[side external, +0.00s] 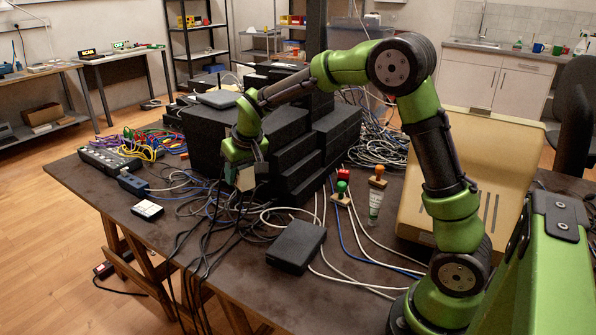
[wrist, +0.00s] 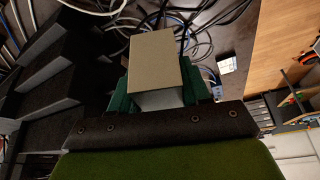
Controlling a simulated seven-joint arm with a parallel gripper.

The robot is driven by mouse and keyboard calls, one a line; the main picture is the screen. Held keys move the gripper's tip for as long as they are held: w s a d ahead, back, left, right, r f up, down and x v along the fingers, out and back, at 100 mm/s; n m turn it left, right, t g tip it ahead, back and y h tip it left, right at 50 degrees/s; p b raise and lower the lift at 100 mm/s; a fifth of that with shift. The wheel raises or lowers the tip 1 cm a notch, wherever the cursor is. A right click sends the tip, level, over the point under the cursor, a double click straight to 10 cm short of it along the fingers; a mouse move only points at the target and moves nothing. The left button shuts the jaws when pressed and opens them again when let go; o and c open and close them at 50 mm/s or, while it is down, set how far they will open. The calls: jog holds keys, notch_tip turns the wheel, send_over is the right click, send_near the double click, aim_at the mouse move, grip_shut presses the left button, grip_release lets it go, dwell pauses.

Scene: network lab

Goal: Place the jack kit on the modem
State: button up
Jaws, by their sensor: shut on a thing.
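My gripper (side external: 246,172) points down beside the black stepped stack, above the cables near the table's front edge. It is shut on a small box with a tan face and pale side, which I take as the jack kit (side external: 245,180). In the wrist view the jack kit (wrist: 155,62) sits between the green fingers of my gripper (wrist: 160,98). A flat black box (side external: 297,246), possibly the modem, lies on the table to the right of my gripper. A flat grey device (side external: 219,99) lies on top of the stack; I cannot tell which one is the modem.
The black stepped stack (side external: 290,150) stands right behind my gripper. Loose cables (side external: 205,205) spread below it. A small white-and-black box (side external: 147,209) lies at the left. Red and green knobbed pieces (side external: 342,190), a tube (side external: 375,207) and a beige case (side external: 465,165) stand to the right.

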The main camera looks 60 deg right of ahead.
jog(key=s+d+m+h, duration=0.1)
jog(key=s+d+m, duration=0.15)
jog(key=s, duration=0.85)
jog(key=m+g, duration=0.1)
jog(key=m, duration=0.2)
send_over(296, 234)
jog(key=s+a, duration=0.1)
notch_tip(296, 234, down, 4)
notch_tip(296, 234, down, 2)
jog(key=shift+f+g+h, duration=0.15)
jog(key=shift+g+h, duration=0.15)
jog(key=shift+f, duration=2.5)
jog(key=shift+f, duration=0.1)
jog(key=shift+f, duration=0.1)
jog(key=o, duration=1.1)
